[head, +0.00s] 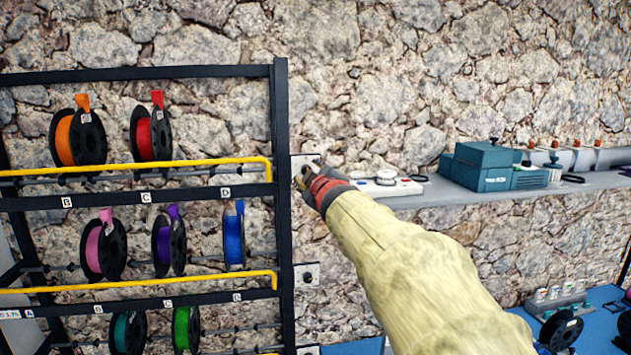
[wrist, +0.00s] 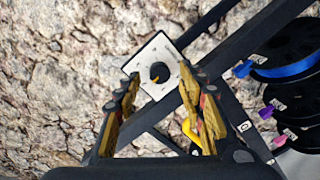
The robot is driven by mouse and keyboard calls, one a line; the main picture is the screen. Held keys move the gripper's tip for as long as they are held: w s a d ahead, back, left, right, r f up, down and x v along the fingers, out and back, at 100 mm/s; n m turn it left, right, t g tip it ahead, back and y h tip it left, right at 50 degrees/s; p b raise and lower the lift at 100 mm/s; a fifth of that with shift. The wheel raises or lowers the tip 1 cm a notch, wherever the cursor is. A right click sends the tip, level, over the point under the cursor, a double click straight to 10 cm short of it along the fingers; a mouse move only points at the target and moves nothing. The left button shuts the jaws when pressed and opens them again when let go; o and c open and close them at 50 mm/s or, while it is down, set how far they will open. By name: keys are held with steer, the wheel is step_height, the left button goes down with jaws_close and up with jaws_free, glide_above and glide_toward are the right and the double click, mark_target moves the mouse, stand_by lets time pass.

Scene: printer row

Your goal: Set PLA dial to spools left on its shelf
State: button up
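A dial shows in the wrist view as a round black knob (wrist: 160,72) with a yellow mark, on a white square plate (wrist: 145,52) with small marks around it. My gripper (wrist: 166,86) is open, its two yellow-padded fingers apart on either side of the view below the knob; I see nothing between them. In the head view my gripper (head: 311,180) is at the top plate (head: 305,160) on the rack's right post and hides most of it. The top shelf holds an orange spool (head: 64,138) and a red spool (head: 143,137). I cannot read which dial is PLA.
The middle shelf holds pink (head: 93,249), purple (head: 164,245) and blue (head: 233,238) spools. Teal (head: 121,332) and green (head: 181,328) spools are below. A second dial plate (head: 307,275) is lower on the post (head: 283,220). A wall shelf (head: 450,193) with teal boxes (head: 482,165) is at right.

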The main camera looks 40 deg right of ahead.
steer(key=v, duration=1)
steer(key=shift+s, duration=0.1)
